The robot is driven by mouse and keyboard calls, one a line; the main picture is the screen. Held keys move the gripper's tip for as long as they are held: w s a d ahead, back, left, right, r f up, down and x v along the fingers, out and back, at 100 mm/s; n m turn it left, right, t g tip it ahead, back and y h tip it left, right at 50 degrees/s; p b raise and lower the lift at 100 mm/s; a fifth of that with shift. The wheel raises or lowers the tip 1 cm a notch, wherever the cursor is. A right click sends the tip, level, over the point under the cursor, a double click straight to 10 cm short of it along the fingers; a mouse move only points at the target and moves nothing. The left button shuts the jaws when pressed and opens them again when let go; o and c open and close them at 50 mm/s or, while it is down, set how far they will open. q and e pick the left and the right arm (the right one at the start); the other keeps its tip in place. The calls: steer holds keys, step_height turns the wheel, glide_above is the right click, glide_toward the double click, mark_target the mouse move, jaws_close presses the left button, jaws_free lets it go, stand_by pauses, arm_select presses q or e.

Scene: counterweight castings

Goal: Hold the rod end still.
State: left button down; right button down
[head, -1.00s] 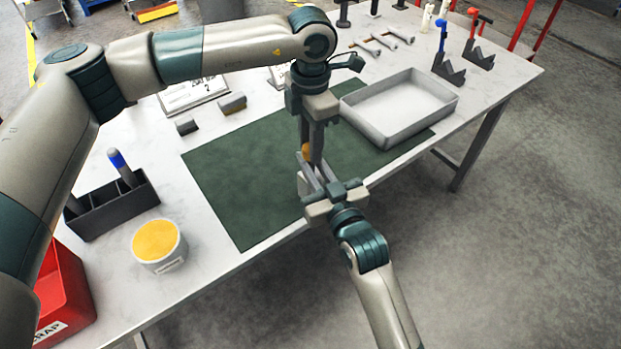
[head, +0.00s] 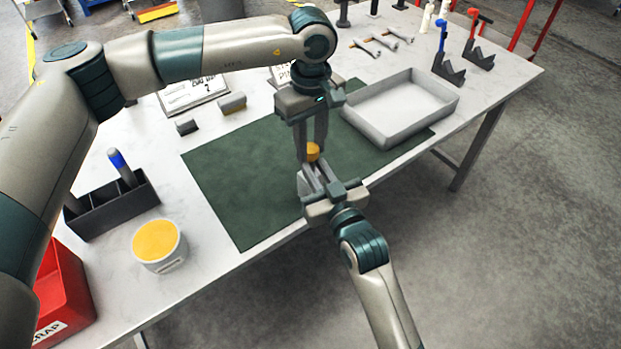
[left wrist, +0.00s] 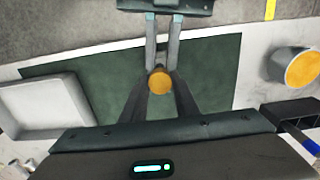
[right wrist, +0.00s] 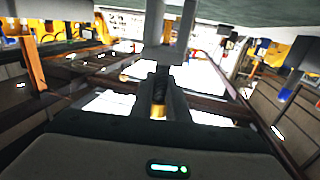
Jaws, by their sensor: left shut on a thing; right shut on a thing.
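The rod end, a small piece with a round orange face (head: 313,151), is held between my two grippers above the front edge of the green mat (head: 240,190). Its orange face shows in the left wrist view (left wrist: 160,83). In the right wrist view a gold part (right wrist: 158,111) shows below a dark, ridged section. My left gripper (head: 312,148) reaches down from above and is shut on it. My right gripper (head: 311,172) reaches up from the front and is shut on it from below. The fingers hide most of the piece.
At left are a black divided holder (head: 112,212), a white tub with an orange top (head: 160,265) and a red scrap bin (head: 75,290). Small grey blocks lie behind the mat. Blue and red hooked stands are at far right.

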arm_select(q)
steer(key=c, duration=1.3)
jaws_free()
step_height(320, 180, up, 12)
arm_select(e)
steer(key=c, duration=1.6)
jaws_free()
